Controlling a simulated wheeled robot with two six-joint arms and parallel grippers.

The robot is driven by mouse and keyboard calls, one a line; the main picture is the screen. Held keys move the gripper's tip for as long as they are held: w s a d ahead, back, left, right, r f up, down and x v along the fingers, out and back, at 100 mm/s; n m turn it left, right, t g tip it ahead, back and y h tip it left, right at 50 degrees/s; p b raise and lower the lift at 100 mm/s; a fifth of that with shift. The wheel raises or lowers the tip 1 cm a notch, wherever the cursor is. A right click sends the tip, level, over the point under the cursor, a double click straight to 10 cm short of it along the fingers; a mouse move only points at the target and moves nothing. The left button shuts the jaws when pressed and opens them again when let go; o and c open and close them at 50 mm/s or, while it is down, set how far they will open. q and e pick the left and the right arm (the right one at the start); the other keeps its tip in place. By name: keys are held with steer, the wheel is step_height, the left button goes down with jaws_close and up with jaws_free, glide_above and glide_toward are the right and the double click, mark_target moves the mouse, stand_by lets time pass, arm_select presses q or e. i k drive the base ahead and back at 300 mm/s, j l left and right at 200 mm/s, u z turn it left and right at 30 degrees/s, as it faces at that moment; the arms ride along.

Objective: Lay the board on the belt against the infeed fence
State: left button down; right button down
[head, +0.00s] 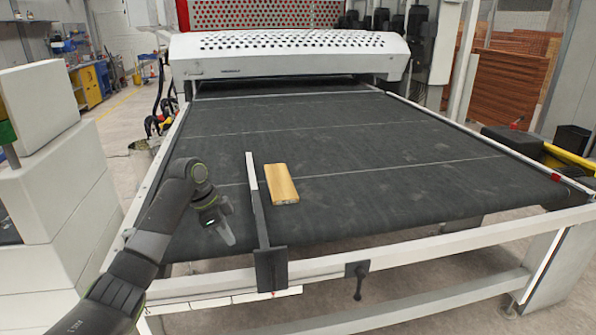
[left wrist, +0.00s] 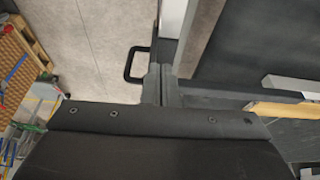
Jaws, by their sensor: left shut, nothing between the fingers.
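The wooden board (head: 281,184) lies flat on the dark belt (head: 390,180), just right of the infeed fence (head: 251,168), its long side roughly along it. A narrow dark strip shows between them; I cannot tell whether they touch. The board's edge (left wrist: 290,109) and the pale fence end (left wrist: 292,84) also show at the right of the left wrist view. My left gripper (head: 229,238) is shut and empty, left of the fence near the belt's front edge. Its closed fingers (left wrist: 160,84) show in the left wrist view, apart from the board. My right gripper is not in view.
The white machine hood (head: 290,55) spans the belt's far end. A white frame rail (head: 430,249) with a dark clamp handle (head: 358,280) runs along the front. White blocks (head: 60,170) stand at the left. The belt right of the board is clear.

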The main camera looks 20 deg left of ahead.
mark_target(281, 187)
steer(key=i, duration=1.65)
